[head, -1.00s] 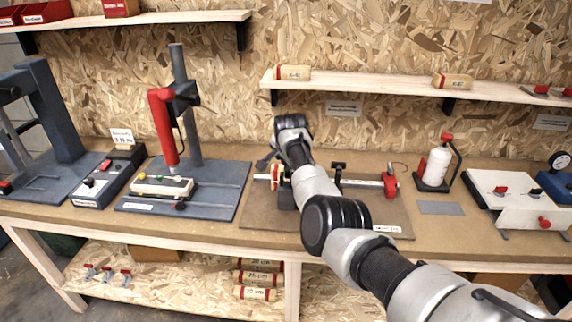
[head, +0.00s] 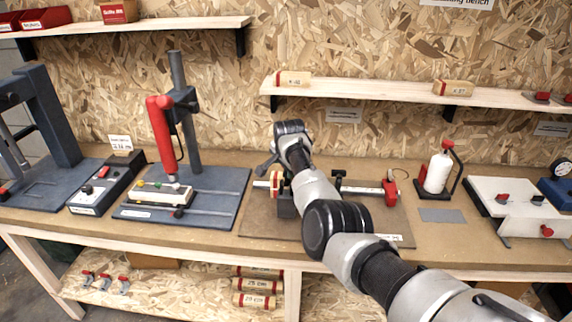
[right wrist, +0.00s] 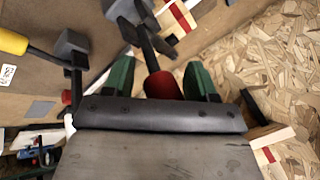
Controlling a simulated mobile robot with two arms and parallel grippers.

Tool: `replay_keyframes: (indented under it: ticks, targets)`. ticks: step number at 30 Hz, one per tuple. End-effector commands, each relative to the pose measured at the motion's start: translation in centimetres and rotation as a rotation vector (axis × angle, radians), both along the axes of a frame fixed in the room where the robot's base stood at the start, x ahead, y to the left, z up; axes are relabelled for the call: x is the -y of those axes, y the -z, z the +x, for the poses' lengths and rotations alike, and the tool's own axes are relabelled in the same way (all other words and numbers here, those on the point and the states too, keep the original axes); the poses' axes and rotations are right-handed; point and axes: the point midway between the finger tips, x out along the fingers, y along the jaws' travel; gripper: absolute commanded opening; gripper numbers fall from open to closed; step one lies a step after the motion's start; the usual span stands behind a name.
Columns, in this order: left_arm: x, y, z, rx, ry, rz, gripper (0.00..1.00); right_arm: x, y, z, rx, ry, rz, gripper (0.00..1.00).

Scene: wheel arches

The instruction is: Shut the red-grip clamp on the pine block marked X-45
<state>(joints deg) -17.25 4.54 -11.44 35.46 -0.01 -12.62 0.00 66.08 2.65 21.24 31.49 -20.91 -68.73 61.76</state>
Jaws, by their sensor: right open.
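In the right wrist view, the red grip (right wrist: 163,84) of a clamp with a dark lever lies between the two green fingers of my right gripper (right wrist: 162,80). The fingers are open, with a gap showing beside the grip. Beyond the lever is a pale block with a red band (right wrist: 178,17); its marking is unreadable. In the head view, my right arm reaches over a brown board (head: 325,228), and a red-banded pale piece (head: 276,181) shows beside the wrist. My arm hides most of the clamp there. My left gripper is out of view.
A second clamp lever with a yellow grip (right wrist: 12,42) is at left in the wrist view. A steel bar with a red end piece (head: 390,190) crosses the board. A red-armed stand (head: 160,130) is to the left; a white bottle (head: 437,172) is to the right. A shelf (head: 365,91) hangs behind.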

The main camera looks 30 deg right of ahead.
Motion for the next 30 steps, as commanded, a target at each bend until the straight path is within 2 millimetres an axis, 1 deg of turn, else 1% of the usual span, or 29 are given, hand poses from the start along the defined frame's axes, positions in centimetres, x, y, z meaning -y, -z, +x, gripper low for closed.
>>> replay_keyframes:
  ticks: [9,14,18,30]
  targets:
    - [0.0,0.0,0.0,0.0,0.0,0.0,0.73,0.0,-0.1,0.0,0.0,0.001,0.0,0.59]
    - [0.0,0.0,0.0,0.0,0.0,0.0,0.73,-0.1,-1.0,-0.3,0.002,0.002,0.0,0.59]
    - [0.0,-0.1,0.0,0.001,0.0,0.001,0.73,-0.4,-2.4,-1.1,0.003,0.001,0.001,0.59]
    - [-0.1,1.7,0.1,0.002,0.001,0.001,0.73,-1.4,-8.3,-4.0,0.001,0.0,-0.001,0.59]
